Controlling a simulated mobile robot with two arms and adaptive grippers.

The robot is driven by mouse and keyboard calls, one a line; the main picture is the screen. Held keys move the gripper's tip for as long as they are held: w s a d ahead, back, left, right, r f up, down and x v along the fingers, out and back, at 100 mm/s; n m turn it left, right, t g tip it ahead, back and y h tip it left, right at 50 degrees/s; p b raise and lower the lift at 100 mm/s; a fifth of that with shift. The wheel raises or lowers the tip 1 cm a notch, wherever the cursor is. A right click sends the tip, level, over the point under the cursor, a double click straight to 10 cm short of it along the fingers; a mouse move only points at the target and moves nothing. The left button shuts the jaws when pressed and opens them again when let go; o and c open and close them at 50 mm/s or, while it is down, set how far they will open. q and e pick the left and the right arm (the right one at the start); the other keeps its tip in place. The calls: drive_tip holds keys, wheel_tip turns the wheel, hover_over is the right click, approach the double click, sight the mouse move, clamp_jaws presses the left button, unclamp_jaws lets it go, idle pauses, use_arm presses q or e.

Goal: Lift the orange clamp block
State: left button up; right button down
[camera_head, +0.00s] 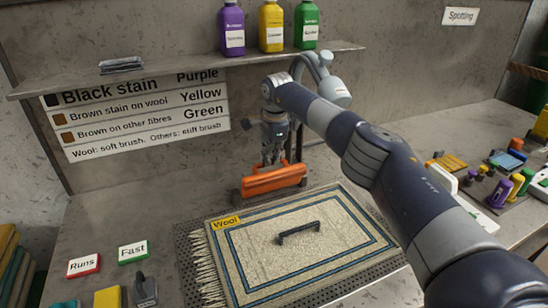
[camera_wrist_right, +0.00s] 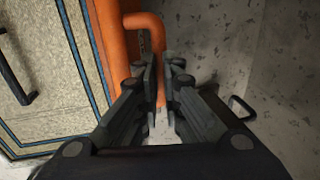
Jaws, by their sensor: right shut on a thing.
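The orange clamp block (camera_head: 272,181) is a long bar near the back edge of the rug in the head view. My right gripper (camera_head: 272,158) is over it and shut on its orange handle. In the right wrist view the orange clamp block (camera_wrist_right: 112,45) runs along the left of the fingers, and the right gripper (camera_wrist_right: 160,75) closes around the handle. Whether the block touches the rug or is clear of it I cannot tell. My left gripper is not in view.
The rug (camera_head: 300,262) with a "Wool" tag and a black handle (camera_head: 299,233) lies in front on a perforated board. A shelf (camera_head: 180,70) with several bottles is above. Small coloured items stand at right; red Runs (camera_head: 84,266) and green Fast (camera_head: 133,252) cards lie left.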

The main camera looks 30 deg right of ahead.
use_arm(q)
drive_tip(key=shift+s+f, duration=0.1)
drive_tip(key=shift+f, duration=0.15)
use_arm(e)
drive_tip(key=shift+w+f, duration=0.35)
drive_tip(key=c, duration=2)
unclamp_jaws()
drive_tip(key=o, duration=0.4)
drive_tip(key=shift+w+f, duration=0.15)
drive_tip(key=shift+w, duration=0.15)
drive_tip(key=shift+o, duration=0.2)
drive_tip(key=shift+w+f, duration=0.35)
drive_tip(key=shift+w, duration=0.05)
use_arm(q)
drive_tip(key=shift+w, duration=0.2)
use_arm(e)
drive_tip(key=shift+o, duration=0.6)
drive_tip(key=shift+w, duration=0.2)
drive_tip(key=shift+r, duration=0.3)
drive_tip(key=shift+c, duration=0.2)
drive_tip(key=shift+r, duration=0.2)
drive_tip(key=shift+c, duration=0.2)
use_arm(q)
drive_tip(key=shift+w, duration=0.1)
use_arm(e)
drive_tip(key=v, duration=1.1)
drive_tip(key=shift+s+d, duration=0.1)
drive_tip(key=shift+s, duration=0.1)
drive_tip(key=shift+c, duration=0.4)
drive_tip(key=shift+s, duration=0.1)
